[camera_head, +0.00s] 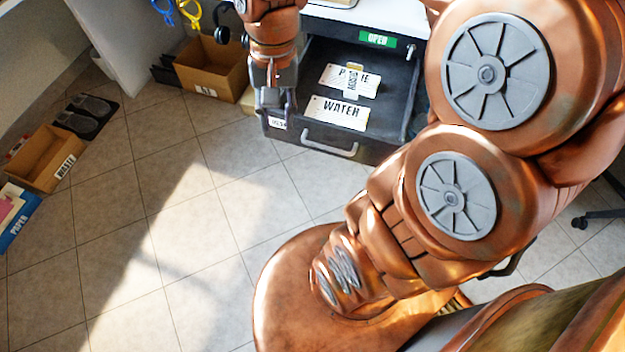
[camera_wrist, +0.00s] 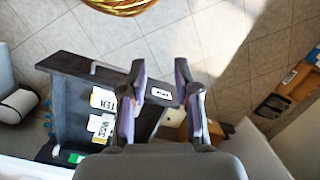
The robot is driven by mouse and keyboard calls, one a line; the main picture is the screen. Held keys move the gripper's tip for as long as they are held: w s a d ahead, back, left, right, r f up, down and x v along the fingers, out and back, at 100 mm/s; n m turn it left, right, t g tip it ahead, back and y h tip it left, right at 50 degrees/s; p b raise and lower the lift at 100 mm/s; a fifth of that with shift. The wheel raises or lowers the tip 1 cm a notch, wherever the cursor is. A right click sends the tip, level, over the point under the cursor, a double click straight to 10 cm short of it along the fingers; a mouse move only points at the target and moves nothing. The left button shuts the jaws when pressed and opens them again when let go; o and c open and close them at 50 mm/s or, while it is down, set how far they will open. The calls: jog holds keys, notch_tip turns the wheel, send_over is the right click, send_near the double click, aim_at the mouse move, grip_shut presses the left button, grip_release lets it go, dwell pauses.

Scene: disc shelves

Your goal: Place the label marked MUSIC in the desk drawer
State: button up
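The desk drawer (camera_head: 386,128) is pulled open below the green OPEN sign. The MUSIC label (camera_head: 351,81) appears to be the small white card with sideways lettering, lying in the drawer across another label (camera_head: 336,78) that is partly covered. A WATER label (camera_head: 336,113) lies nearer the drawer front. In the wrist view the MUSIC label (camera_wrist: 106,131) shows beside the left finger, and the drawer (camera_wrist: 72,105) is at the left. My gripper (camera_head: 275,103) is above the drawer's left front corner; in the wrist view my gripper (camera_wrist: 160,70) is open with nothing held.
A cardboard box (camera_head: 212,70) stands on the floor left of the drawer. Another box (camera_head: 45,160) with a label, a dark tray (camera_head: 86,117) and a blue PAPER bin (camera_head: 14,215) stand at the far left. The tiled floor between is clear.

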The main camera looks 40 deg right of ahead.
jog(key=s+a+f+n, duration=0.1)
jog(key=s+f+n, duration=0.1)
jog(key=s, duration=0.4)
jog(key=s+a+f+n+g+h, duration=0.1)
jog(key=s+n, duration=0.3)
jog(key=s, duration=0.3)
jog(key=shift+s+f, duration=0.2)
jog(key=shift+f, duration=0.15)
jog(key=shift+r, duration=0.1)
notch_tip(320, 180, up, 21)
jog(key=p, duration=2)
jog(key=shift+s+r, duration=0.15)
jog(key=shift+s, duration=0.1)
jog(key=shift+a, duration=0.15)
